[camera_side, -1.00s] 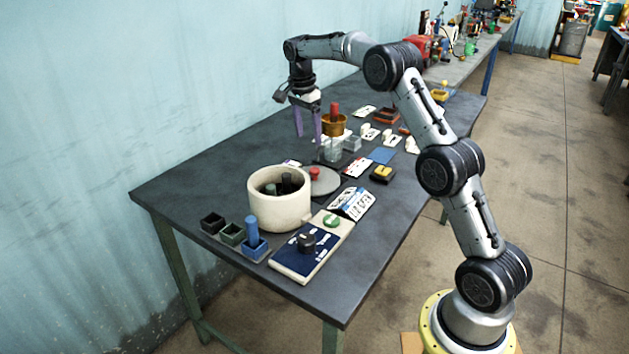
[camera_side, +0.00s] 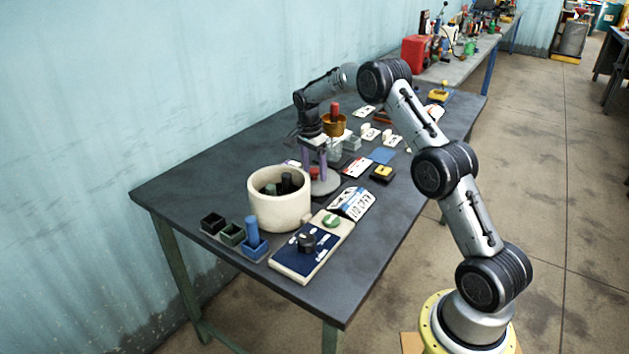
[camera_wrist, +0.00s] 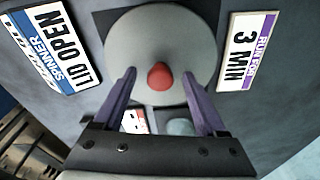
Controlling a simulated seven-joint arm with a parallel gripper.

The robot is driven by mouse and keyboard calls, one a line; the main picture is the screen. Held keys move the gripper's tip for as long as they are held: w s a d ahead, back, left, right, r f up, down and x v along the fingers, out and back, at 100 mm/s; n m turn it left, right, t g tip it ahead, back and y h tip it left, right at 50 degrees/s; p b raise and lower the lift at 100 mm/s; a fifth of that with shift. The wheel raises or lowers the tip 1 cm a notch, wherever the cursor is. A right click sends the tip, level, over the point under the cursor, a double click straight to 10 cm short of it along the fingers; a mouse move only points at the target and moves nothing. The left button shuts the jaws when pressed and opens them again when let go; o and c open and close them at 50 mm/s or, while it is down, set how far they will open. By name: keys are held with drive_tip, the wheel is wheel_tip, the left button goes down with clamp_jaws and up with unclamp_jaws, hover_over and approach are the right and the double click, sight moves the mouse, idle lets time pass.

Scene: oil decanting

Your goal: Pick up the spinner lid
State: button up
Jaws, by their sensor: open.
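The spinner lid (camera_wrist: 145,40) is a grey disc with a red knob (camera_wrist: 160,76) at its centre. It lies flat on the dark table beside the cream spinner pot, and it also shows in the side view (camera_side: 328,187). My gripper (camera_wrist: 163,85) is open, with its two purple fingers on either side of the red knob in the wrist view. In the side view my gripper (camera_side: 314,168) points down over the lid, close above it. The cream pot (camera_side: 279,213) is uncovered, with dark tubes inside. I cannot tell whether the fingers touch the knob or lid.
A "SPINNER LID OPEN" card (camera_wrist: 60,48) and a "RUN FOR 3 MIN" card (camera_wrist: 246,50) flank the lid. A blue control panel (camera_side: 299,258) and small square holders (camera_side: 230,234) stand near the front. An orange funnel (camera_side: 334,126) is behind my gripper.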

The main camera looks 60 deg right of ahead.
drive_tip(key=shift+f, duration=0.4)
drive_tip(key=shift+c, duration=0.3)
clamp_jaws()
drive_tip(key=shift+r, duration=0.1)
drive_tip(key=shift+r, duration=0.1)
